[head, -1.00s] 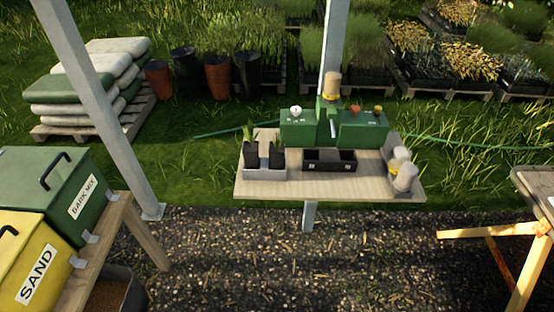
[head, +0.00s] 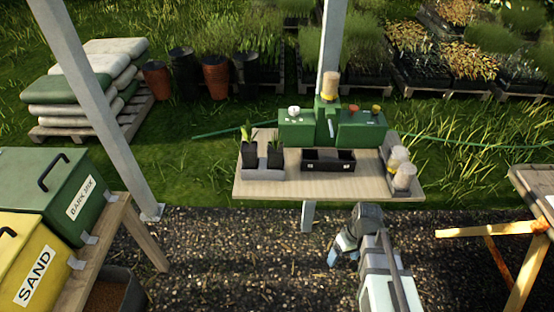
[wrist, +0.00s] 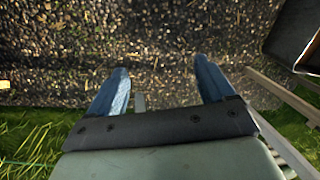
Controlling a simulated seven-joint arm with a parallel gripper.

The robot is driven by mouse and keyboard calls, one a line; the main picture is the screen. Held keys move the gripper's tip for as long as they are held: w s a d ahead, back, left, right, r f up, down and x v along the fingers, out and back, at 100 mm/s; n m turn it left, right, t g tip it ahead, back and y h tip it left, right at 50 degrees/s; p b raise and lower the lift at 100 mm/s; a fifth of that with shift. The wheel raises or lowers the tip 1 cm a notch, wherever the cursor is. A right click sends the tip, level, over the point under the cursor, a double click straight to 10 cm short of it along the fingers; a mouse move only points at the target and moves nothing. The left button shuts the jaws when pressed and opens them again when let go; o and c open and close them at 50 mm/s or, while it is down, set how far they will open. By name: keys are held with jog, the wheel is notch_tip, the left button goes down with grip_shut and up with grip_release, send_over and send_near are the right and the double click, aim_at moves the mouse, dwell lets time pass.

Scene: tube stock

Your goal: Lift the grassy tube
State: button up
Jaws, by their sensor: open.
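Two black tubes with green plants stand upright in a grey holder (head: 263,174) at the left of the wooden bench (head: 365,186). The left tube (head: 249,154) carries a taller upright shoot. The right tube (head: 276,157) has lower, thin leaves that look grassy, too small to be certain. My gripper (head: 335,257) is in front of the bench, below and to the right of the tubes, well apart from them. In the wrist view my gripper (wrist: 161,66) shows two blue fingers spread apart with nothing between them.
A black tray (head: 328,167) sits mid-bench, before a green machine (head: 332,128). Capped pale cylinders (head: 403,178) stand at the right end. A metal post (head: 95,105) rises left of the bench. Green and yellow bins (head: 45,185) stand at left.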

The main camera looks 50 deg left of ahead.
jog(key=s+a+r+n+y, duration=0.1)
jog(key=s+a+r+n, duration=0.1)
jog(key=s+a+r, duration=0.7)
jog(key=s+a+r+n+t+y, duration=0.1)
jog(key=s+a+r+n, duration=0.15)
jog(key=a+r, duration=1.15)
jog(key=s+a+r+n+y, duration=0.25)
jog(key=s+a+r, duration=0.25)
jog(key=a+r, duration=0.65)
jog(key=n+t+h, duration=0.1)
jog(key=n+h, duration=0.4)
jog(key=n, duration=0.2)
send_near(276, 147)
jog(key=shift+s+d+f, duration=0.1)
jog(key=shift+s+d, duration=0.05)
jog(key=shift+s, duration=0.05)
notch_tip(276, 147, down, 7)
jog(key=shift+f, duration=0.15)
jog(key=shift+w+f, duration=0.1)
jog(key=shift+f, duration=3)
jog(key=c, duration=1.1)
jog(key=shift+r, duration=0.15)
